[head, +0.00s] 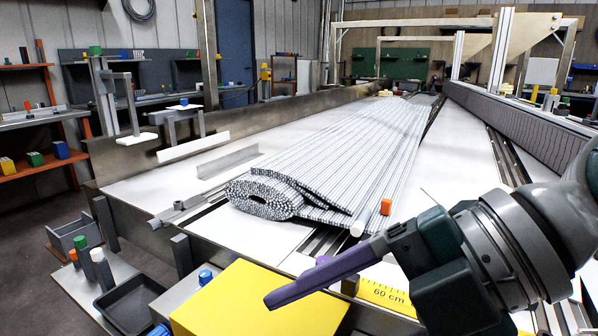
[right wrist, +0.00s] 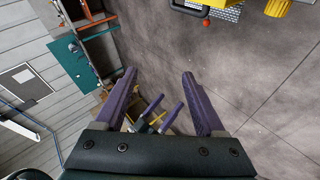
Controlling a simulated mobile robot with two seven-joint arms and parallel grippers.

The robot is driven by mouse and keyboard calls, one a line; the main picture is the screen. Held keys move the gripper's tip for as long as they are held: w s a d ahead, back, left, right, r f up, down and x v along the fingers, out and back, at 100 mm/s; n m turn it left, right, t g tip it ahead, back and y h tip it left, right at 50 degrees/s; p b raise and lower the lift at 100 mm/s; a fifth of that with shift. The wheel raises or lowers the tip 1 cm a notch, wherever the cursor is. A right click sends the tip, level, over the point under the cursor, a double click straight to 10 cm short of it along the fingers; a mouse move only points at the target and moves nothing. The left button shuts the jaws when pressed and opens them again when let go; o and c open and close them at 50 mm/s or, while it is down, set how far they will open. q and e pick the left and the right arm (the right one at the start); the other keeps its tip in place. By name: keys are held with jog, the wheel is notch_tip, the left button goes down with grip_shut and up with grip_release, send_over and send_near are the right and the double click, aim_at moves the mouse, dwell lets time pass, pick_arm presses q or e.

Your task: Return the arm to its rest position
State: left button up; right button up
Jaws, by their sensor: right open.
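My right gripper (head: 268,298) is at the lower middle of the head view, its arm coming in from the right. It hangs over a yellow panel (head: 235,295) at the near end of the conveyor. From the side only one purple finger shows clearly. In the right wrist view the two purple fingers of this gripper (right wrist: 158,75) stand wide apart with nothing held between their tips. Smaller purple prongs (right wrist: 172,115) show farther off between them; I cannot tell what they belong to. My left gripper is not seen in the head view.
A partly rolled slatted mat (head: 340,150) lies along the white conveyor, with an orange block (head: 386,207) near its right edge. A yellow ruler strip (head: 385,297) lies beside my right gripper. A black tray (head: 130,303) sits at lower left. Grey floor (right wrist: 245,75) shows below the wrist.

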notch_tip(320, 180, up, 22)
jog(key=w+a+m+t+y+p, duration=0.3)
jog(key=m+t+y+p, duration=0.35)
jog(key=t, duration=0.25)
jog(key=w+d+r+m+t+h+p, duration=0.35)
jog(key=d+r+m+t+h, duration=0.25)
jog(key=d+m+t+h, duration=0.4)
jog(key=d+f+m+g+h+p, duration=0.3)
jog(key=d+f+m+g+h, duration=0.1)
jog(key=d+m+h, duration=0.4)
jog(key=s+d+f+m+g+p, duration=0.4)
jog(key=s+f+g, duration=0.2)
jog(key=s+f, duration=0.2)
jog(key=s+a+f+g+y+p, duration=0.1)
jog(key=s+a+f+g+p, duration=0.1)
jog(key=s+g, duration=0.35)
jog(key=s+a+f+g+y+p, duration=0.1)
jog(key=s+g+p, duration=0.1)
jog(key=s, duration=0.7)
pick_arm(q)
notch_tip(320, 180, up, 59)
jog(key=p, duration=3.6)
jog(key=shift+p, duration=0.3)
pick_arm(e)
notch_tip(320, 180, up, 37)
jog(key=w, duration=0.1)
jog(key=shift+r+n+h, duration=0.15)
jog(key=shift+n+h, duration=0.2)
jog(key=shift+n, duration=0.1)
